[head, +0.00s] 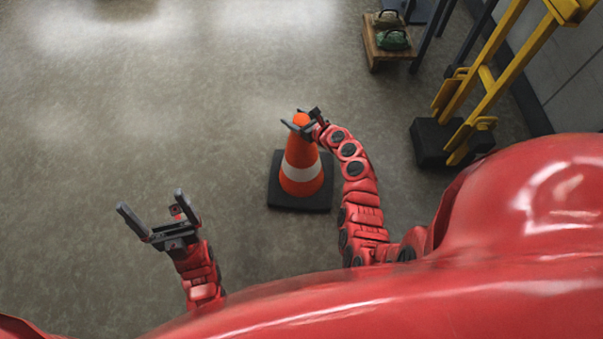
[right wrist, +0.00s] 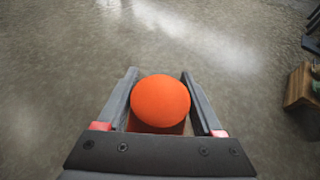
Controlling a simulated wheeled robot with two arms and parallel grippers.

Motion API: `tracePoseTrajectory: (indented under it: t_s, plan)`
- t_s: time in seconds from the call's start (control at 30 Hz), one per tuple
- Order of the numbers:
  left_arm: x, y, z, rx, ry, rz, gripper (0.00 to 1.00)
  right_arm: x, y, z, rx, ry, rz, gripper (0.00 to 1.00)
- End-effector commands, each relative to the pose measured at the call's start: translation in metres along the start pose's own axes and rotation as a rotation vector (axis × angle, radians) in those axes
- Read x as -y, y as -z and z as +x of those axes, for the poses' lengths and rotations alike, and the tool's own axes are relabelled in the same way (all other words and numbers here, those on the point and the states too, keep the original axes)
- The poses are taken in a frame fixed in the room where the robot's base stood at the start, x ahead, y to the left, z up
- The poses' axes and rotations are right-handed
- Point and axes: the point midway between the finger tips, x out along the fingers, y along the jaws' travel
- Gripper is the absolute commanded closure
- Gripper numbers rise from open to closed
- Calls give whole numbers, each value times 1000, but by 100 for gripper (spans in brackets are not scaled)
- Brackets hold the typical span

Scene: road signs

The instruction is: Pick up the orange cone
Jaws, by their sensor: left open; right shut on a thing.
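The orange cone (head: 302,155) has a white band and a black square base (head: 288,200), and it stands upright on the floor in the head view. My right gripper (head: 302,123) is at the cone's top, with its fingers on either side of it. In the right wrist view the round orange tip (right wrist: 160,101) sits between the two fingers of the right gripper (right wrist: 160,85), which is shut on it. My left gripper (head: 150,205) is open and empty, to the left of the cone and apart from it.
A yellow hand truck (head: 490,85) with black parts stands at the right near the wall. A wooden crate (head: 377,50) with a green item (head: 392,39) stands at the top right; it also shows at the right wrist view's edge (right wrist: 300,88). The floor (head: 130,110) at left is clear.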

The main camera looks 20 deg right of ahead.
Motion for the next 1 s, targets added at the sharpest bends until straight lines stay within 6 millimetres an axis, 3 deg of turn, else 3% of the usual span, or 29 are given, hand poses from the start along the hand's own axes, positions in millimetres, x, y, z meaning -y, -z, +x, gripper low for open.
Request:
tracePoseTrajectory:
  t_s: [0.03, 0.17, 0.2, 0.67, 1.0]
  plan:
    - [0, 0, 0, 0, 0, 0, 0, 0, 0, 0, 0, 0, 0, 76]
    - [0, 0, 0, 0, 0, 0, 0, 0, 0, 0, 0, -1, 0, 99]
    - [0, 0, 0, 0, 0, 0, 0, 0, 0, 0, 0, 0, 0, 100]
    - [0, 0, 2, 0, 0, 0, 0, 0, -3, -1, 3, 0, 1, 100]
    - [1, 3, 18, 0, 0, 0, 0, 1, -26, -10, 6, 2, -1, 100]
